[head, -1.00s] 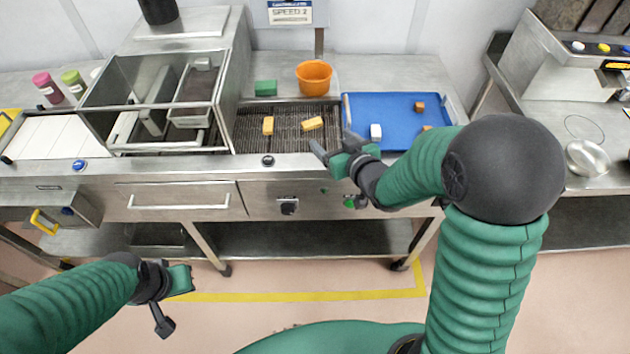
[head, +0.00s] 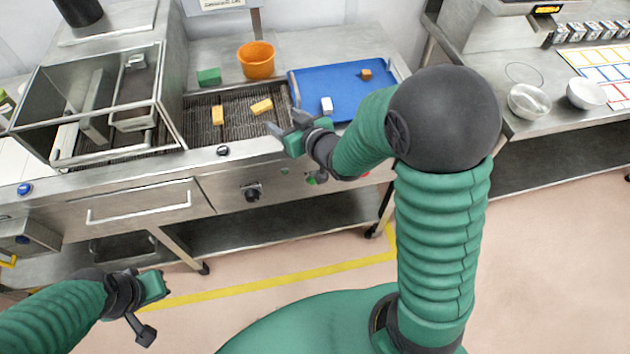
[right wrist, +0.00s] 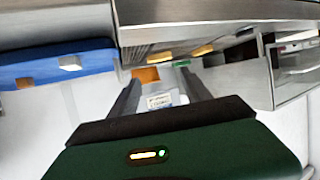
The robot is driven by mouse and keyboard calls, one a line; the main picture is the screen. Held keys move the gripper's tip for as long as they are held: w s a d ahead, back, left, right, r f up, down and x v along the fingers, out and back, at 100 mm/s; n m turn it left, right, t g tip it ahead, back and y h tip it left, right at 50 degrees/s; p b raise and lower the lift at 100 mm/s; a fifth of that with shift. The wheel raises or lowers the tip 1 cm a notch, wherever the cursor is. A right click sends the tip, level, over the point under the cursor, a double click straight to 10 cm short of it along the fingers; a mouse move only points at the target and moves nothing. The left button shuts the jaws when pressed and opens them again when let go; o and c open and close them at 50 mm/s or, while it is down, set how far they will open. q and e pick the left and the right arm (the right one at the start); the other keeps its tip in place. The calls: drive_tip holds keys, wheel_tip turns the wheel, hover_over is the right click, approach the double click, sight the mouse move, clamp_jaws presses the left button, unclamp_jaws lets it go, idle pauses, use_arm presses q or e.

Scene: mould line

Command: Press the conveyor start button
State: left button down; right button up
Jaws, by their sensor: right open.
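My right gripper (head: 284,122) is open and empty, above the panel near the front edge of the conveyor belt (head: 238,112). Its spread fingers also show in the right wrist view (right wrist: 160,92), where no button is visible. My left gripper (head: 150,308) is low at the left, away from the panel; its jaw opening is unclear.
Two yellow blocks (head: 218,115) lie on the belt. A blue tray (head: 345,85) with small blocks is right of it. An orange bowl (head: 256,62) and green block (head: 208,76) stand behind. A glass-sided box (head: 92,98) stands left. Floor in front is open.

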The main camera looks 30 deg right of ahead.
clamp_jaws()
idle(1.4)
